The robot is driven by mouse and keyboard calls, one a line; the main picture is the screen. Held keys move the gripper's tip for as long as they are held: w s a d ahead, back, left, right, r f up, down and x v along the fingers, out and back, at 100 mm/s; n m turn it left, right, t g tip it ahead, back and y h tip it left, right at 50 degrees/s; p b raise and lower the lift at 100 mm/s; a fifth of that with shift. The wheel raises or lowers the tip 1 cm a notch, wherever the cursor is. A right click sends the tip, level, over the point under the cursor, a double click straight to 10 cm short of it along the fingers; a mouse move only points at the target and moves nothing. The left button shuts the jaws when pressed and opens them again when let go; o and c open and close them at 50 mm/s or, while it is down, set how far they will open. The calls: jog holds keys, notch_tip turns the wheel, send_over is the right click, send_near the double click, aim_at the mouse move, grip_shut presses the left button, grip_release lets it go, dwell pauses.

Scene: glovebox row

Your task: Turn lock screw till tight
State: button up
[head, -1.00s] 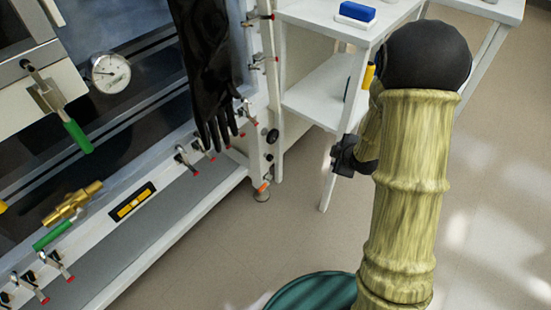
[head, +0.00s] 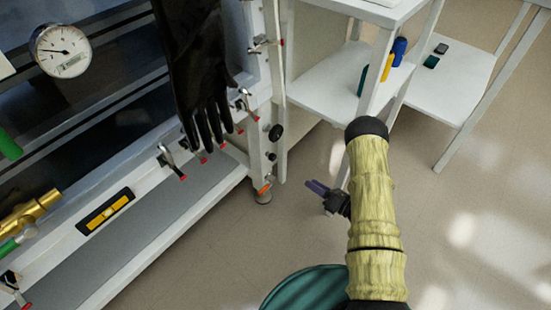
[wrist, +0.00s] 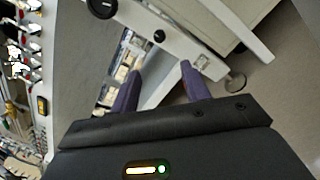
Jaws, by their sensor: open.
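My gripper (head: 317,188) is open and empty, with purple fingers pointing left toward the glovebox's end post (head: 257,120). It is in clear air, apart from the post; its fingers (wrist: 160,72) also show in the wrist view. A round black knob (head: 275,132) sits on the post, with smaller dark fittings (head: 270,156) below it. In the wrist view the large black knob (wrist: 102,8) is at the top, and smaller black fittings (wrist: 159,36) lie beyond the fingers. I cannot tell for sure which of these is the lock screw.
A black glove (head: 200,75) hangs before the glovebox. Red-tipped clamps (head: 171,161) line its lower ledge, with a yellow level (head: 105,211) and a dial gauge (head: 60,50) nearby. White shelves (head: 325,85) stand behind my arm. The floor (head: 300,225) between my gripper and the glovebox is clear.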

aim_at(274, 158)
jog(key=shift+s+d, duration=0.15)
jog(key=b+x, duration=0.7)
jog(key=x, duration=1)
jog(key=shift+r, duration=0.1)
jog(key=c, duration=1)
